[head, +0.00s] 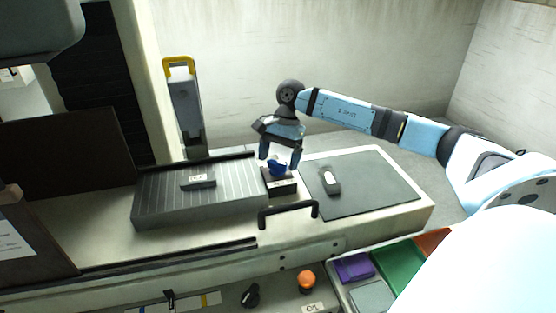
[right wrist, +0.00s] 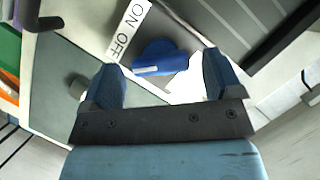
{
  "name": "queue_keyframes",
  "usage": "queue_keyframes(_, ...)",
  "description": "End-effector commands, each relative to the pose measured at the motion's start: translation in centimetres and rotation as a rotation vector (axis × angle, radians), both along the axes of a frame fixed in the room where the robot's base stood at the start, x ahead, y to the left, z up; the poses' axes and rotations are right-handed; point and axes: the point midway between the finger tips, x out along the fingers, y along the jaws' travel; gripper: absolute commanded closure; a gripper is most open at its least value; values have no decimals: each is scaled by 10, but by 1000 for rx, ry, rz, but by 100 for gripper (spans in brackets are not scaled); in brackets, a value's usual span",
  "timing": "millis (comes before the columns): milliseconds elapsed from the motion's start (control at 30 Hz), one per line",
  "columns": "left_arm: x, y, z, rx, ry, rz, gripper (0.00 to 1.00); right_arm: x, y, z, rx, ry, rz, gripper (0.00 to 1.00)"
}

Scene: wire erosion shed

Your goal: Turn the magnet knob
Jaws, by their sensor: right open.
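The magnet knob (head: 277,168) is blue and sits on a small dark block (head: 283,188) at the right end of the grey ribbed magnetic plate (head: 160,212). In the right wrist view the blue knob (right wrist: 160,58) has a bar-shaped grip, beside a white label (right wrist: 128,30) reading ON and OFF. My right gripper (head: 279,163) points down over the knob with its fingers apart. In the right wrist view the open fingers (right wrist: 162,78) stand to either side of the knob's bar; I cannot tell whether they touch it. My left gripper is out of view.
A small grey part (head: 198,181) lies on the plate. A dark mat (head: 375,190) with a grey object (head: 329,180) on it lies to the right. A black handle (head: 288,208) stands in front of the block. Coloured bins (head: 398,263) and an orange button (head: 306,279) are nearer.

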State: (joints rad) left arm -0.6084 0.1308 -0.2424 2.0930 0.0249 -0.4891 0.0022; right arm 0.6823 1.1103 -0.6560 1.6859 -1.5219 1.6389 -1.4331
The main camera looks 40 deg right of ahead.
Motion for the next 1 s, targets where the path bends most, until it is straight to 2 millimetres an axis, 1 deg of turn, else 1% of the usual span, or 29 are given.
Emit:
queue_keyframes(133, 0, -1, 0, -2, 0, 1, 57, -1, 3, -7, 0, -1, 0, 15)
queue_keyframes(367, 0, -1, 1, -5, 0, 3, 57, -1, 3, -7, 0, -1, 0, 15)
queue_keyframes(400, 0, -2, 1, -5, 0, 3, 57, -1, 3, -7, 0, -1, 0, 17)
queue_keyframes(567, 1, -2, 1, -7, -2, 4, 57, -1, 3, -7, 0, -1, -1, 54)
queue_keyframes(600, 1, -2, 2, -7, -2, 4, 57, -1, 3, -7, 0, -1, -1, 63)
queue_keyframes(833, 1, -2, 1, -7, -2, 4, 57, -1, 3, -8, 0, 0, -10, 64)
queue_keyframes(1000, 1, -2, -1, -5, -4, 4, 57, -1, 2, -8, 0, 0, -60, 64)
